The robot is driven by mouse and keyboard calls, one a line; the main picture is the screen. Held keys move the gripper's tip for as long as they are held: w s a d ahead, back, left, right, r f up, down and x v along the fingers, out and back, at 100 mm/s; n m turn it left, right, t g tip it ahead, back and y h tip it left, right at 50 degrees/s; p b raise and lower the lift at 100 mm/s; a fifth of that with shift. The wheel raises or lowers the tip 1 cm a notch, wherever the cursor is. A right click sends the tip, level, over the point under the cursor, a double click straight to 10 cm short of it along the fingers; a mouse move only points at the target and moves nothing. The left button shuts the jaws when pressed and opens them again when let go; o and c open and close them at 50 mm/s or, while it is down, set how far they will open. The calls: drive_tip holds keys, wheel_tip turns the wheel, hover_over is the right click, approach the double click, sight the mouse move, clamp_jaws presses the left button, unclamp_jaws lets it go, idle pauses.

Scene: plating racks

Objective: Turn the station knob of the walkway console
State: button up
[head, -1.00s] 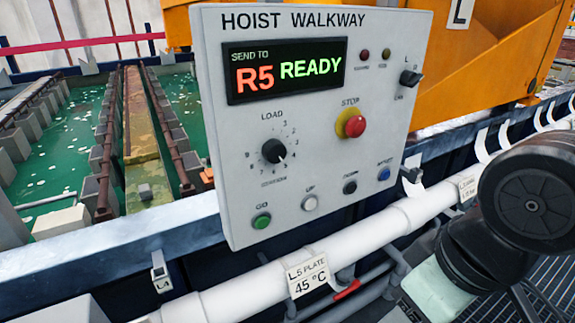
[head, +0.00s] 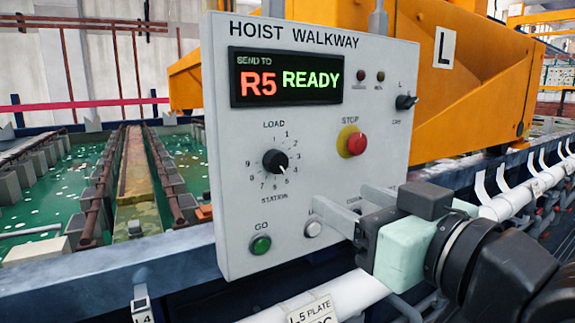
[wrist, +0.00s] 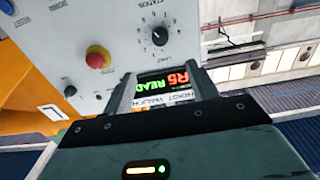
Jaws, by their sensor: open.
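The station knob (head: 275,161) is a round black knob with a white mark, in a ring of numbers on the walkway console's white panel (head: 235,215). Its mark points to the lower right, around 4 or 5. The console display (head: 287,77) reads "SEND TO R5 READY". My gripper (head: 340,197) is open and empty in front of the panel, below and right of the knob. In the wrist view, upside down, the knob (wrist: 160,36) lies just beyond and roughly between the fingertips (wrist: 163,76), apart from them.
A red stop button (head: 355,144) is right of the knob. The green GO button (head: 261,245) and a white button (head: 312,228) are below, beside my fingers. A black selector (head: 405,102) is at upper right. A white pipe (head: 340,295) runs under the panel.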

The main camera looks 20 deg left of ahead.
sight(279, 166)
drive_tip(key=p, duration=0.3)
drive_tip(key=w+a+p, duration=0.1)
drive_tip(key=p, duration=0.2)
drive_tip(key=shift+w+a+r+p, duration=0.2)
drive_tip(key=shift+a+r+p, duration=0.05)
drive_tip(key=shift+r+p, duration=0.1)
drive_tip(key=p, duration=0.3)
drive_tip(key=shift+a+f, duration=0.1)
drive_tip(key=shift+a, duration=0.05)
drive_tip(key=p+x, duration=0.1)
drive_tip(key=x, duration=0.4)
drive_tip(key=p+x, duration=0.2)
drive_tip(key=x, duration=0.2)
drive_tip(key=p+x, duration=0.1)
drive_tip(key=x, duration=0.4)
drive_tip(key=shift+w+a+f, duration=0.2)
drive_tip(key=shift+f, duration=0.05)
drive_tip(key=c, duration=1)
